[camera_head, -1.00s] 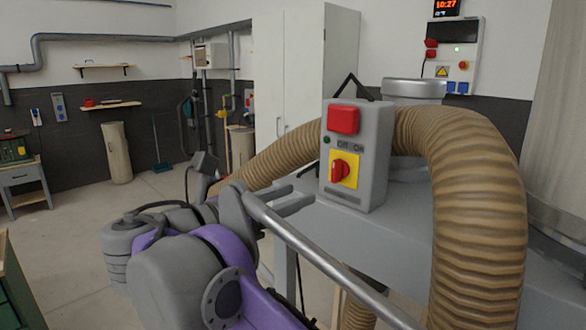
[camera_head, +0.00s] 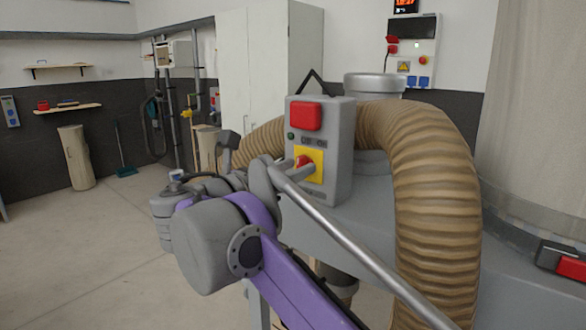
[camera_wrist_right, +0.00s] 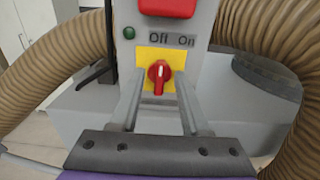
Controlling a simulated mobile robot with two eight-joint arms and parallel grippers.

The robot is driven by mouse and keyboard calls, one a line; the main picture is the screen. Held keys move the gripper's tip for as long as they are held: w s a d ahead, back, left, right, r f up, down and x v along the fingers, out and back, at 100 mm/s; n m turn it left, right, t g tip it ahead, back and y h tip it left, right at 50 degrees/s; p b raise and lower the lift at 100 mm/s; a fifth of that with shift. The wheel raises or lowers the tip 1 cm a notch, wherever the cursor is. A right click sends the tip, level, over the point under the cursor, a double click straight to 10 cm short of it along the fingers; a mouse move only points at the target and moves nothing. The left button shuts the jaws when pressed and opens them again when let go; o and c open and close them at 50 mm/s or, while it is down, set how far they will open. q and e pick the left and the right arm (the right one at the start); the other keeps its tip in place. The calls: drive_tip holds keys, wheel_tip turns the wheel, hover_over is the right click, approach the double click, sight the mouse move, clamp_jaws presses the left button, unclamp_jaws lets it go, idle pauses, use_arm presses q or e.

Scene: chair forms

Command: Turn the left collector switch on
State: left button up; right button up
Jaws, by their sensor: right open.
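The collector switch box (camera_head: 342,150) is grey with a red cover (camera_head: 306,116) above a yellow plate (camera_head: 318,172). On the plate is a red rotary knob (camera_head: 304,161), partly hidden by my right gripper in the head view. In the right wrist view the knob (camera_wrist_right: 160,74) stands roughly upright, its white mark towards "Off"; "On" is printed to the right. My right gripper (camera_wrist_right: 160,92) is open, its two fingers on either side of the knob's lower part. I cannot tell whether they touch it. It also shows in the head view (camera_head: 297,168). My left gripper is out of view.
A thick ribbed tan hose (camera_head: 436,190) arches behind and right of the box. A red and dark fixture (camera_head: 562,259) sits at the right edge. White cabinets (camera_head: 268,75) stand behind; open floor (camera_head: 90,260) lies to the left.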

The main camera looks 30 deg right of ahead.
clamp_jaws()
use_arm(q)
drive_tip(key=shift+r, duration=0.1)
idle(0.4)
